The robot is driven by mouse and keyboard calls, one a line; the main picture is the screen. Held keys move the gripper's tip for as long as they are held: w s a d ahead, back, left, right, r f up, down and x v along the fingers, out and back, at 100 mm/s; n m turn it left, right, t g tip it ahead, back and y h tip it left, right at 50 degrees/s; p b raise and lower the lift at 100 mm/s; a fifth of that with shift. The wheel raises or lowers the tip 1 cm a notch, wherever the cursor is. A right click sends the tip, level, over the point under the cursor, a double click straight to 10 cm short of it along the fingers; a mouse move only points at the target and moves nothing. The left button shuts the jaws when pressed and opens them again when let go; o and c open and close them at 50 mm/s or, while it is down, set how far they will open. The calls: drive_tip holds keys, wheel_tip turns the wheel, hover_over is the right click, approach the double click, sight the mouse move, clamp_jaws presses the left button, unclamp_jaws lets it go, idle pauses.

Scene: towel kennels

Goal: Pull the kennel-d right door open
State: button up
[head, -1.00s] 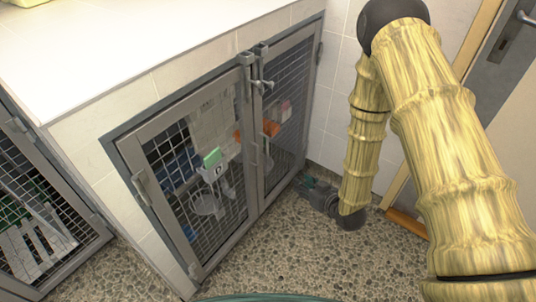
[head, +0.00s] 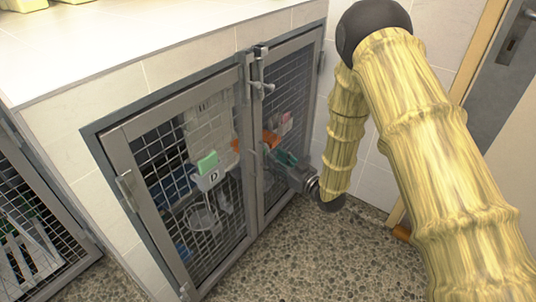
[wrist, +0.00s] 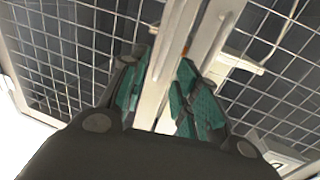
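The kennel-d right door (head: 290,95) is a grey-framed wire mesh door. A metal latch (head: 260,86) sits high where the doors meet. My gripper (head: 284,158), with teal finger pads, is at the right door's lower middle, near its inner edge. In the wrist view my gripper (wrist: 160,95) is open, its pads apart on either side of a pale upright bar (wrist: 166,75). I cannot tell whether that bar is the handle or door frame, nor whether the pads touch it.
A white worktop (head: 100,45) lies above the kennel. Another mesh kennel door (head: 35,225) stands at the left. The pebbled floor (head: 330,255) in front is clear. A tiled wall and a grey door (head: 500,85) are at the right.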

sight(267, 152)
drive_tip(key=shift+b+x, duration=0.4)
drive_tip(key=shift+x, duration=2.3)
clamp_jaws()
